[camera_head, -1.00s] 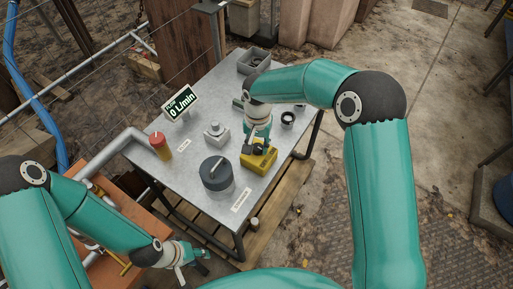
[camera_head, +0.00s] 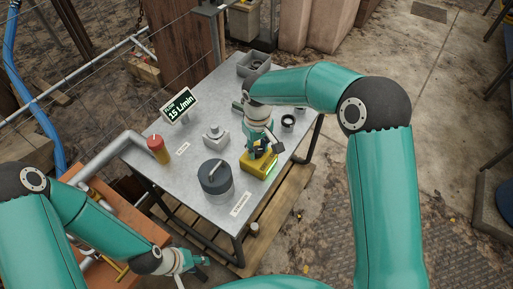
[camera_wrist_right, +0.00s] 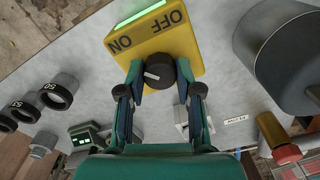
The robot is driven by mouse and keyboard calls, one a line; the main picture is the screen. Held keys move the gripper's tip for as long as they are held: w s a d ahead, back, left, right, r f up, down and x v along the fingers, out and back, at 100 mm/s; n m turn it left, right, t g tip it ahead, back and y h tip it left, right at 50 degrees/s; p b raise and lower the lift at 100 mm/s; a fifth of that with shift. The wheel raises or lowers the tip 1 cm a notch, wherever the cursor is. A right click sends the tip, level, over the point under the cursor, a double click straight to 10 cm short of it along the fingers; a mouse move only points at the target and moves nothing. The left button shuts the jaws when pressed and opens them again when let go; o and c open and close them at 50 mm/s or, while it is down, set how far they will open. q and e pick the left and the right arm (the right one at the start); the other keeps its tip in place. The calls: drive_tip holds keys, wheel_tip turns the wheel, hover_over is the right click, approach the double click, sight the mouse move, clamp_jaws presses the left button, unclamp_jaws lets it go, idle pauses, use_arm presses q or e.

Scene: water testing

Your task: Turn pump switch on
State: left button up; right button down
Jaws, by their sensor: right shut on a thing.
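The yellow pump switch box (camera_head: 262,167) stands near the right front edge of the metal table. In the right wrist view the box (camera_wrist_right: 185,42) shows the words ON and OFF, a lit green strip on its edge and a black round knob (camera_wrist_right: 160,72) with a white mark. My right gripper (camera_wrist_right: 160,80) is shut around the knob; in the head view the gripper (camera_head: 260,150) hides the knob. The flow display (camera_head: 180,105) reads 15 L/min. My left gripper (camera_head: 198,263) hangs apart from the table at lower left; its jaws are too small to judge.
On the metal table (camera_head: 190,160) stand a dark lidded cylinder (camera_head: 216,180), a small grey box (camera_head: 213,135), a red and yellow cap on a pipe (camera_head: 158,149), several dark ring fittings (camera_head: 288,122) and a grey bin (camera_head: 253,65).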

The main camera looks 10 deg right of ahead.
sight(257, 149)
drive_tip(key=shift+w+r+n, duration=0.1)
drive_tip(key=shift+w+n, duration=0.05)
drive_tip(key=shift+n, duration=0.25)
drive_tip(key=c, duration=0.8)
unclamp_jaws()
drive_tip(key=shift+o, duration=0.2)
wheel_tip(257, 149, up, 12)
idle(0.3)
